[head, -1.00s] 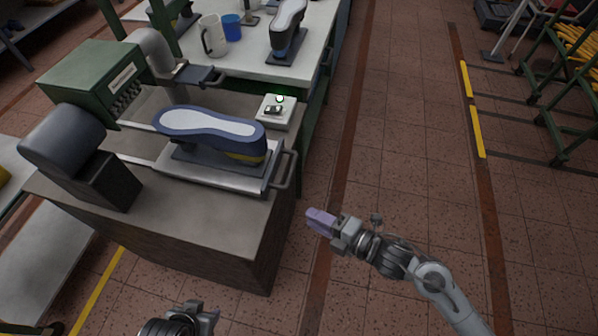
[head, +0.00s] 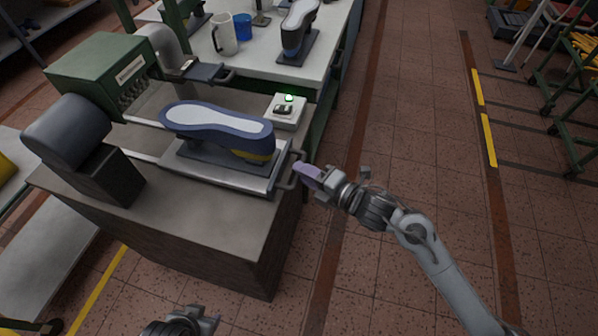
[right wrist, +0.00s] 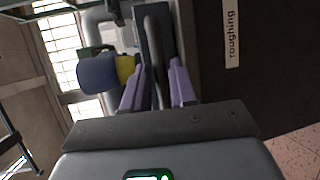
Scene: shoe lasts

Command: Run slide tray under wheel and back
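The slide tray (head: 215,176) is a flat metal plate on rails on the machine top. A blue shoe on a last with a pale sole facing up (head: 215,123) sits on it. The tray's dark handle (head: 290,172) is at its right end and also shows in the right wrist view (right wrist: 156,40). My right gripper (head: 308,174) is open at the handle; in the right wrist view its purple fingers (right wrist: 155,88) stand on either side of the handle bar, with gaps. A green housing (head: 105,70) has a dark ribbed part, perhaps the wheel, at its lower edge. My left gripper (head: 200,322) is partly cut off at the bottom.
A control box (head: 286,110) with a lit green lamp sits beside the tray. A dark grey drum (head: 66,132) stands on the machine's left. A white bench (head: 270,62) behind holds a mug, a blue cup and another last.

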